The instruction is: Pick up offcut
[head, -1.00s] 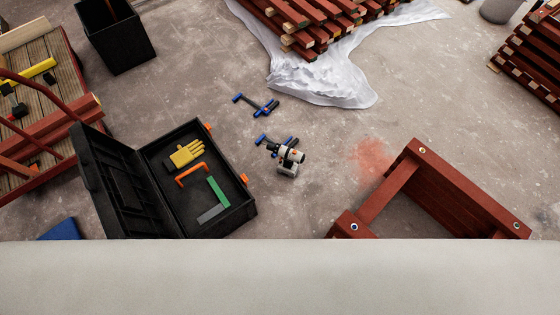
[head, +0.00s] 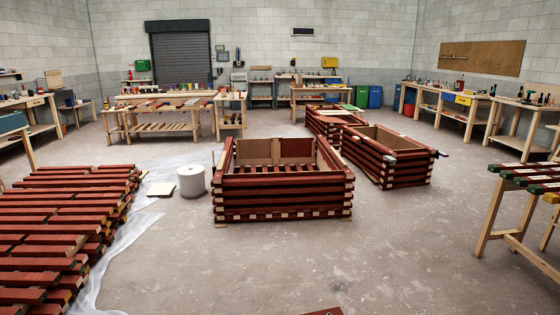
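I cannot make out with certainty which piece is the offcut. A small pale flat piece (head: 160,189) lies on the floor beside the stacked battens, but I cannot tell if it is an offcut. The end of a red-brown piece (head: 325,312) is cut off by the bottom edge of the head view. Neither of my grippers is in view.
Red battens (head: 60,225) are stacked on white sheeting at left. A white drum (head: 191,181) stands by them. Slatted red boxes (head: 282,200) (head: 390,160) stand mid-floor. A trestle with battens (head: 520,190) is at right. The front floor (head: 260,265) is largely clear.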

